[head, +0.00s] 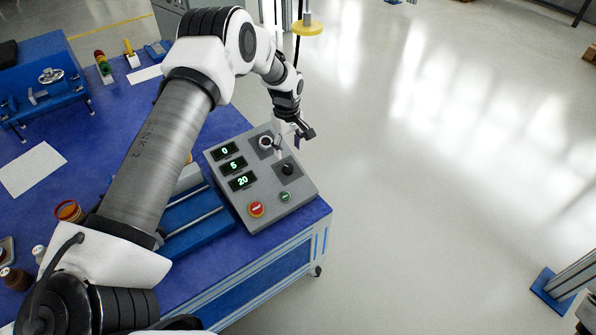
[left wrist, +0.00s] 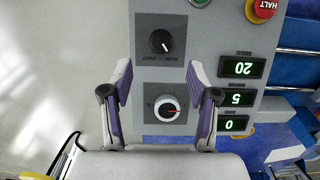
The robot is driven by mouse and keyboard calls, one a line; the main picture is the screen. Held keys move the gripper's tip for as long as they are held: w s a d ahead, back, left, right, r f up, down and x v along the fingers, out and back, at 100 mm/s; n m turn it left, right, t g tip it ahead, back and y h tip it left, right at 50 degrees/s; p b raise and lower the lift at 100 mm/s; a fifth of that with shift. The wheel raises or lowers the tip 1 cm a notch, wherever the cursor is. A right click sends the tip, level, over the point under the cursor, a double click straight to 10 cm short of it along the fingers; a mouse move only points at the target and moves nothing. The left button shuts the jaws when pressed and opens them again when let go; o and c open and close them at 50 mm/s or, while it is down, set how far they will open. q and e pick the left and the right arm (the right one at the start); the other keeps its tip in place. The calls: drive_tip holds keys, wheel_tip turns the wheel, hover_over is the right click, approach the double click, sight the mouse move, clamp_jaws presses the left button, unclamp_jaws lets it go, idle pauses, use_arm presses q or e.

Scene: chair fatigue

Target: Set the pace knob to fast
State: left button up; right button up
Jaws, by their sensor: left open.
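The grey control box (head: 222,181) on the blue table carries two knobs. The other is a black knob (left wrist: 160,41) with a pale pointer line, seen in the head view too (head: 288,169). My right gripper is out of view.
Displays reading 0, 5 and 20 (head: 240,181) sit beside the knobs. A red HALT button (head: 256,209) and a green button (head: 285,197) are at the near end. Open floor is to the right.

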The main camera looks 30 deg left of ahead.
sight(288, 166)
use_arm(q)
drive_tip(key=shift+s+a+f, duration=0.1)
drive_tip(key=shift+s, duration=0.05)
wheel_tip(288, 166, down, 7)
drive_tip(key=shift+f+b, duration=0.15)
drive_tip(key=shift+b, duration=0.25)
clamp_jaws()
